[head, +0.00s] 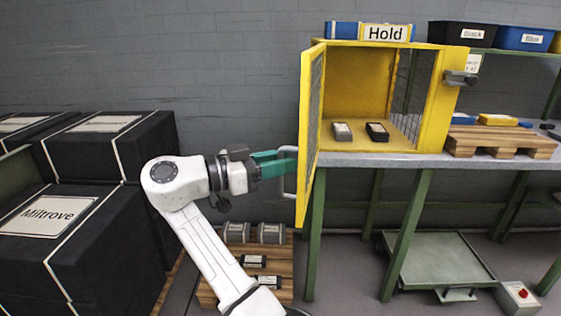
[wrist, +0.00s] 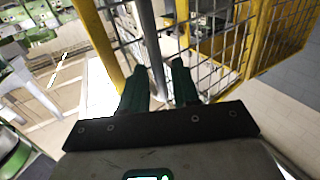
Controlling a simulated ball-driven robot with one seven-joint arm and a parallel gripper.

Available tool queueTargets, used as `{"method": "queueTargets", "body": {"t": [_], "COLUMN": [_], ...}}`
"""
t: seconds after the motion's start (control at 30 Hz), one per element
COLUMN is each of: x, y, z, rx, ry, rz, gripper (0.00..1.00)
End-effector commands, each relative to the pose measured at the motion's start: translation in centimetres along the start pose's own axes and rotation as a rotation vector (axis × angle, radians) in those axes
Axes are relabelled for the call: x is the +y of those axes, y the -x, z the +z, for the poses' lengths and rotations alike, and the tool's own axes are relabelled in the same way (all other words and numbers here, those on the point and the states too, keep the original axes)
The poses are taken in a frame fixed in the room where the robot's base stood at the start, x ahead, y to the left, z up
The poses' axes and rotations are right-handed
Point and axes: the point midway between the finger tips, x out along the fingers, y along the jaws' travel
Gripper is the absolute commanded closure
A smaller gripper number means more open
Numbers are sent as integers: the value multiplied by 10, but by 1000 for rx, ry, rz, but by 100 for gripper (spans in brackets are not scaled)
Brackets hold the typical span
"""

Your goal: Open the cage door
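The yellow cage (head: 447,100) stands on the bench, its front uncovered. Its mesh door (head: 311,130) is swung out at the left side, seen nearly edge-on. A grey bar handle (head: 287,180) is on the door's left face. My gripper (head: 284,162) reaches it from the left with green fingers. In the wrist view the handle bar (wrist: 148,35) passes between the fingers (wrist: 159,68), nearer the left one. A gap shows beside the right finger, so the gripper looks open around the handle. Exact contact is hidden.
A grey device (head: 341,131) and a black device (head: 377,132) lie inside the cage. Black crates (head: 105,255) stand at the left. A low pallet with several items (head: 255,262) is below my arm. A wooden pallet (head: 500,143) sits right of the cage.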

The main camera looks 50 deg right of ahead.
Motion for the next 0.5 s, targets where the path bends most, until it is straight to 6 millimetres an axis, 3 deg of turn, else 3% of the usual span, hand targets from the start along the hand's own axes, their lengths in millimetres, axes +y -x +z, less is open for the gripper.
{"method": "queueTargets", "body": {"t": [0.3,0.5], "x": [0,0], "y": [59,87], "z": [0,0], "rx": [-1,-1], "ry": [2,1], "rz": [-4,-3], "gripper": [69,69]}}
